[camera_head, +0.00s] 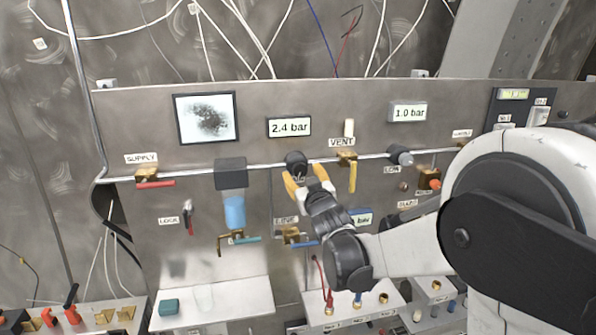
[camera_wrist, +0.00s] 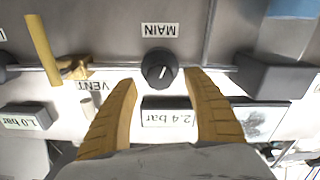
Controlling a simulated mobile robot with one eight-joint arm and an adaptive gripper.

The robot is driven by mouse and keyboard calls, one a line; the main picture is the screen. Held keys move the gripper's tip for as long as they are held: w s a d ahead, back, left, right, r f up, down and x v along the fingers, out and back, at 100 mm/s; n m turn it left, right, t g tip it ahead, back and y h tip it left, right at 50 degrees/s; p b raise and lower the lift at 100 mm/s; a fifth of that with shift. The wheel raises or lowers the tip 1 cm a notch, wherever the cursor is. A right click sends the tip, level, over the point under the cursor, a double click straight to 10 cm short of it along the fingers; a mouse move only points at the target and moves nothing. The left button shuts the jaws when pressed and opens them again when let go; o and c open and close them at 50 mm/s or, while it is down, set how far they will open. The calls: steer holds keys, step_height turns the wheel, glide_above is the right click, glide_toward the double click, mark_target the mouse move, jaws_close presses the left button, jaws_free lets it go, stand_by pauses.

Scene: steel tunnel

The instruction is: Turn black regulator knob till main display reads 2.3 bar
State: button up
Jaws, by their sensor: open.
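The black regulator knob (camera_head: 296,160) sits on the pipe below the main display (camera_head: 289,127), which reads 2.4 bar. In the wrist view the picture is upside down; the knob (camera_wrist: 159,69) shows a white pointer mark and the label MAIN (camera_wrist: 160,30). The main display (camera_wrist: 167,118) also shows there. My gripper (camera_head: 308,180) has yellow fingers, one on each side of the knob in the picture. In the wrist view the fingers (camera_wrist: 163,82) are spread wide, with gaps to the knob on both sides. Nothing is held.
The VENT valve with its yellow lever (camera_head: 353,176) is close on the right. A filter bowl with blue liquid (camera_head: 234,210) hangs on the left. A second display (camera_head: 408,112) reads 1.0 bar, above another dark knob (camera_head: 400,156). Small shelves (camera_head: 211,303) stand below.

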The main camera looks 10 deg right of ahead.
steer(key=shift+w, duration=1.5)
steer(key=c, duration=1.2)
steer(key=shift+n, duration=0.6)
steer(key=o, duration=1.2)
steer(key=shift+s, duration=0.15)
